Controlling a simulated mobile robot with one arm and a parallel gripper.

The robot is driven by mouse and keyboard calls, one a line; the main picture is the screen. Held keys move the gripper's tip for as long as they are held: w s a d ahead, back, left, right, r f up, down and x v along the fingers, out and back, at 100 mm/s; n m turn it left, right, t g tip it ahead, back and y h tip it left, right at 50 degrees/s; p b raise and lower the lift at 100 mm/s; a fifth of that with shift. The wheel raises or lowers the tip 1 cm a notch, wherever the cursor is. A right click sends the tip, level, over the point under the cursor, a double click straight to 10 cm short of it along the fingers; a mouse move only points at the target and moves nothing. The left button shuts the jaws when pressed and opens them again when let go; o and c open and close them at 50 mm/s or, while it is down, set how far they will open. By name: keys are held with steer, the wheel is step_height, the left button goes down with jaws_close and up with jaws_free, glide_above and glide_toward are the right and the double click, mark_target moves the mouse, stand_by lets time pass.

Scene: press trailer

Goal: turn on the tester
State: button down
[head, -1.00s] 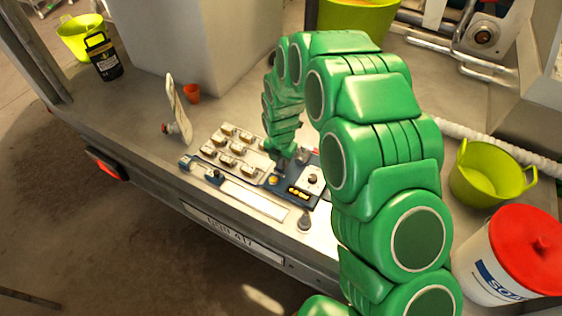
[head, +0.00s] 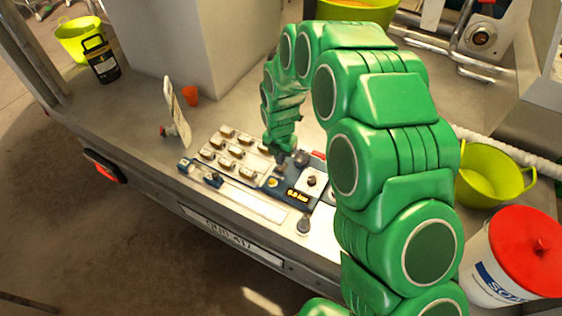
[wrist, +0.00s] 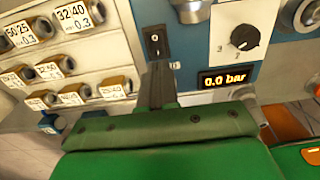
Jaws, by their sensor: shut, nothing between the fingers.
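The tester is a blue panel (head: 274,193) on the trailer bed. Its amber display (head: 297,195) is lit and reads 0.0 bar, clearest in the wrist view (wrist: 224,80). A black rocker switch (wrist: 155,40) sits left of a grey cylindrical part (wrist: 190,10). A black knob (wrist: 240,38) on a white dial plate is right of it. My gripper (wrist: 162,75) is shut and empty, its tips just below the rocker switch in the picture; I cannot tell whether they touch. In the head view my gripper (head: 281,166) hangs over the panel.
A tray with rows of labelled brass fittings (head: 233,150) adjoins the tester's left side. A lime tub (head: 490,175) and a red-lidded bucket (head: 520,262) are at right.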

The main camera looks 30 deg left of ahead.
mark_target(279, 170)
step_height(279, 170, up, 10)
steer(key=s+d+r+m, duration=0.2)
steer(key=d+r+m, duration=0.35)
steer(key=d, duration=0.35)
steer(key=s+d+r+m+g, duration=0.1)
steer(key=s+d+r+m, duration=0.1)
steer(key=d+r+m, duration=0.55)
steer(key=s+d+r+m, duration=0.2)
steer(key=d+m, duration=0.2)
steer(key=d, duration=0.7)
steer(key=s+d+r+m, duration=0.2)
steer(key=s+d+m, duration=0.6)
steer(key=s+m, duration=0.1)
steer(key=s+d+r+m+g, duration=0.1)
steer(key=s+d+r+m, duration=0.1)
steer(key=s+d+m, duration=0.7)
steer(key=s+m, duration=0.1)
steer(key=s, duration=0.2)
